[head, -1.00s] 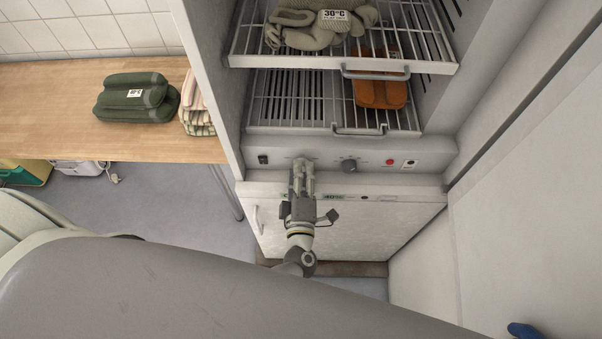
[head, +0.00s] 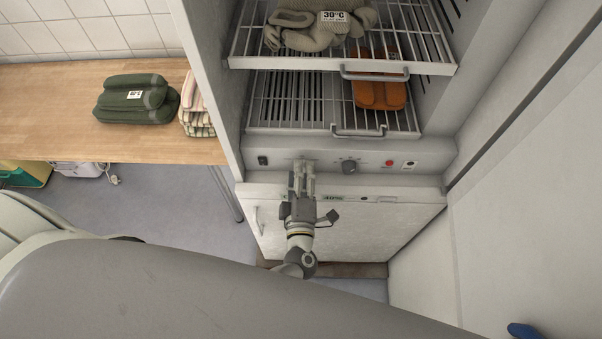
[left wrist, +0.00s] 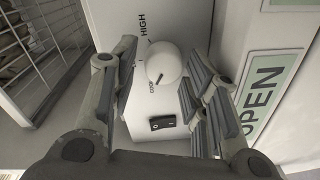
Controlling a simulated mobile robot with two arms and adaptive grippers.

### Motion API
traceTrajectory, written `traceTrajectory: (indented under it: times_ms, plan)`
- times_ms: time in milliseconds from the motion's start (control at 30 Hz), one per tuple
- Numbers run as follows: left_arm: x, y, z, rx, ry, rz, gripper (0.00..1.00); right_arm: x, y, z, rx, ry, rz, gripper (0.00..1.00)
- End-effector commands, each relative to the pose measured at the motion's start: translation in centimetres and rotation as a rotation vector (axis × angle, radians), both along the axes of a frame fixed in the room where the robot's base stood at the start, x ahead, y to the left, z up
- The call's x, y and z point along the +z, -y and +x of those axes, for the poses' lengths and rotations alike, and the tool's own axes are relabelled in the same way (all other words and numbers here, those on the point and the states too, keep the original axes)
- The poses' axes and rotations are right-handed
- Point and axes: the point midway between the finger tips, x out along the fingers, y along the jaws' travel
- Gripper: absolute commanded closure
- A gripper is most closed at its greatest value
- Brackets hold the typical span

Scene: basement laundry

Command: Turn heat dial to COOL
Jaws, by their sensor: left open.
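The heat dial (left wrist: 168,66) is a round off-white knob on the control panel in the left wrist view. The words HIGH and COOL stand beside it. A short dark mark on its lower left edge points toward COOL. My left gripper (left wrist: 155,92) is open, with its fingers on either side of the dial and apart from it as far as I can see. In the head view my left gripper (head: 303,168) is at the left part of the panel and largely hides the dial. My right gripper is not in view.
A black rocker switch (left wrist: 162,122) is near the dial. A dark knob (head: 349,166) and a red button (head: 390,163) are farther right on the panel. Wire shelves (head: 290,128) project above. The wooden counter (head: 50,110) with folded green cloth (head: 133,100) is at left.

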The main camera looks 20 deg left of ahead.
Motion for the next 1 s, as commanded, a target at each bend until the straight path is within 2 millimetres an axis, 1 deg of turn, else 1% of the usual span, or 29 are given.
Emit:
traceTrajectory:
  times_ms: [33,67,167,400,533,700,1000]
  plan:
    - [-0.9,0.0,-0.7,-0.002,-0.020,0.000,0.47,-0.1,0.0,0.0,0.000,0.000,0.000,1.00]
    - [-0.9,0.1,-0.9,-0.002,-0.021,0.000,0.47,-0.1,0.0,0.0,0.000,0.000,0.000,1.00]
    - [-0.9,0.5,-2.1,-0.002,-0.022,-0.002,0.47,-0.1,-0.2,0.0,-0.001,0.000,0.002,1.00]
    - [-0.4,1.7,-5.6,-0.003,-0.016,-0.002,0.47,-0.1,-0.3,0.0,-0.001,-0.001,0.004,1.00]
    - [-0.1,2.2,-6.9,-0.001,-0.009,0.000,0.47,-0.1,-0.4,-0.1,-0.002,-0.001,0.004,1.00]
    - [0.2,2.5,-7.7,-0.001,-0.003,-0.001,0.47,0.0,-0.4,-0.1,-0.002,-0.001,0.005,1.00]
    - [0.4,2.5,-7.7,0.000,0.000,0.000,0.47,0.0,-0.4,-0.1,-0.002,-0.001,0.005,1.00]
